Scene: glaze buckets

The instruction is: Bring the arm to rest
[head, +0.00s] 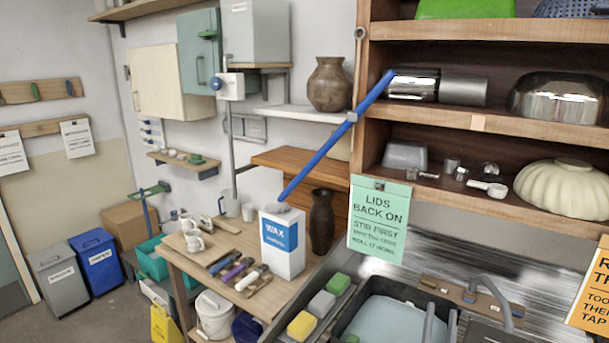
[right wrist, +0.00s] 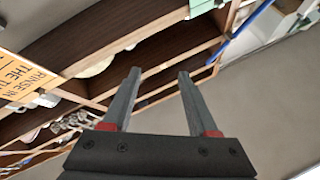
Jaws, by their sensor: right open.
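My right gripper (head: 440,315) shows at the bottom of the head view as two grey upright fingertips in front of the sink. It is open, with nothing between the fingers. In the right wrist view the gripper (right wrist: 159,74) has its two grey fingers apart, directed up toward the undersides of the wooden shelves. No contact with anything shows. The rest of the right arm is out of the head view. My left gripper is in neither view.
The sink (head: 355,318) lies behind the right fingers, with a grey tap (head: 499,297) to their right. Wooden shelves (head: 488,122) hold bowls and tins above. A long blue pole (head: 335,137) slants over the wax carton (head: 282,244). Sponges (head: 321,303) sit left of the sink.

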